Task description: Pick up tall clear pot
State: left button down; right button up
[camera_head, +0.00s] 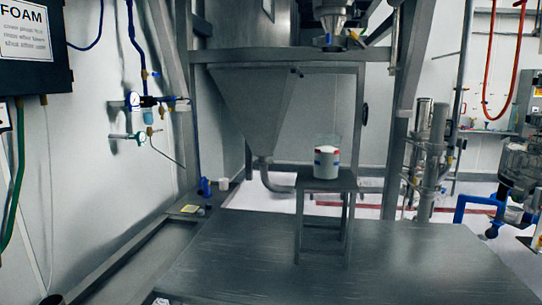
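The tall clear pot (327,163) stands upright on top of a small dark metal stand (328,185). Its upper part is transparent and looks empty. Its lower part looks white, with red and blue marks near the middle. Neither of my grippers is in view, and nothing is touching the pot.
The stand is on a wide dark metal table (400,265) with clear room around it. A grey hopper (250,105) hangs behind, in a metal frame. A blue bottle (205,187) and a small white cup (224,184) are at the left.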

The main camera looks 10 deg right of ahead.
aim_at(326, 164)
jog(key=u, duration=0.05)
jog(key=i, duration=0.85)
jog(key=z, duration=0.35)
